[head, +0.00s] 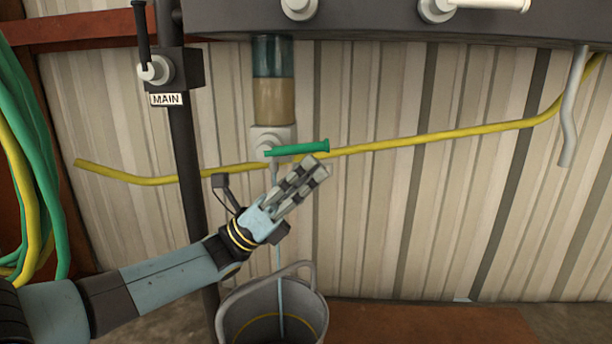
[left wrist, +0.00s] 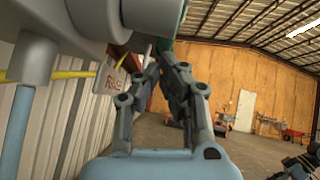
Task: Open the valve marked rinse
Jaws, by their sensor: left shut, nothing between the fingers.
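A valve with a green lever (head: 297,148) sits under a small vessel in the head view, its lever lying about level and pointing right. A thin pale blue stream (head: 278,232) runs from below it into a bucket.
The MAIN valve (head: 153,70), with a black upright lever, is on the post at left. A grey bucket (head: 231,306) stands below. A yellow hose (head: 430,139) crosses behind the green lever. White valve parts (head: 437,9) sit on the dark beam above. The wall at right is mostly clear.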

